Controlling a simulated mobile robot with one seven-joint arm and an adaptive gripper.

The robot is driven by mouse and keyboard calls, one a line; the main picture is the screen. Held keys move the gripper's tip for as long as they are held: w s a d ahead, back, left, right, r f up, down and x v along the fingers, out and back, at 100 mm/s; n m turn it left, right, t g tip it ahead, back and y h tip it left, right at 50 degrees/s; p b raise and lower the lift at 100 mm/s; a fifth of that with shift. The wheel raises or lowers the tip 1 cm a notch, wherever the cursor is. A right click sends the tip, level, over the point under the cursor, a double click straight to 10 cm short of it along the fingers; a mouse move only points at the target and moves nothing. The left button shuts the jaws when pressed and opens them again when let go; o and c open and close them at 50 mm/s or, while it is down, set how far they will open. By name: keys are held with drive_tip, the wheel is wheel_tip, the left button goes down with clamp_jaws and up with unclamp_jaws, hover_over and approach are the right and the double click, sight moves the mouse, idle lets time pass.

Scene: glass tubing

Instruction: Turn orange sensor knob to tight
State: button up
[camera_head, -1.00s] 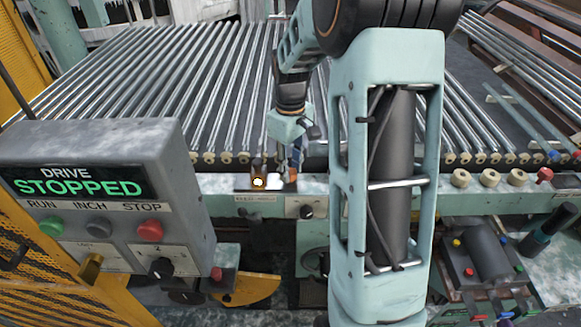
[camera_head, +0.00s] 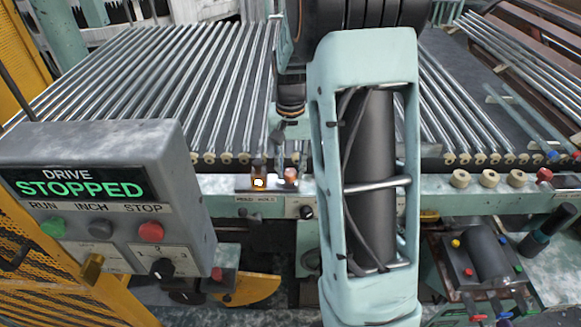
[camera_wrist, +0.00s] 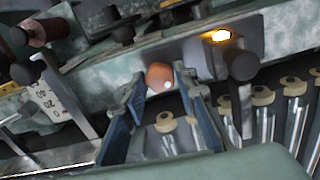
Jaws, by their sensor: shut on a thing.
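The orange sensor knob (camera_head: 291,174) sits on the pale green rail in front of the rollers, just right of a lit amber lamp (camera_head: 258,183). In the wrist view the knob (camera_wrist: 159,76) is a rounded orange cap between the fingertips of my gripper (camera_wrist: 160,78). My gripper is shut on it, one blue-padded finger on each side. In the head view my arm hides much of the gripper. No tight mark for the knob can be read.
The control box (camera_head: 110,205) at left reads DRIVE STOPPED and has several buttons. Glass tubes (camera_head: 160,90) lie in rows behind the rail. In the wrist view a dark post (camera_wrist: 242,75) with the lit lamp (camera_wrist: 217,36) stands close right of the fingers.

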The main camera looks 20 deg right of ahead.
sight(290, 172)
drive_tip(key=m, duration=0.4)
drive_tip(key=shift+m+p, duration=0.3)
drive_tip(key=shift+p, duration=0.05)
drive_tip(key=shift+m+p, duration=0.45)
drive_tip(key=shift+m, duration=1.35)
drive_tip(key=o, duration=1.1)
drive_tip(key=shift+o, duration=0.2)
wheel_tip(290, 172, up, 12)
